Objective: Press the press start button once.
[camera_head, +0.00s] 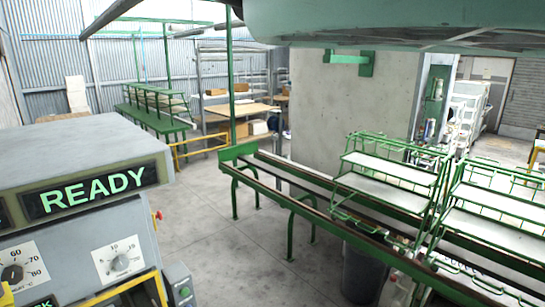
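A grey press machine (90,145) fills the left side. Its dark display (92,192) shows READY in green letters. Below it are a temperature dial (12,273) and a second dial (120,262) with smaller numbers. A small grey box (180,280) at the machine's lower right corner carries a small green button (185,292); I cannot read any label on it, so I cannot tell whether this is the press start button. My gripper is not in view.
A yellow frame (130,285) runs below the dials. A green-framed rail bench (290,178) with wire racks (390,175) crosses the right side. A dark bin (362,275) stands under it. A pale green body (400,20) hangs overhead. Grey floor (225,235) lies clear between machine and bench.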

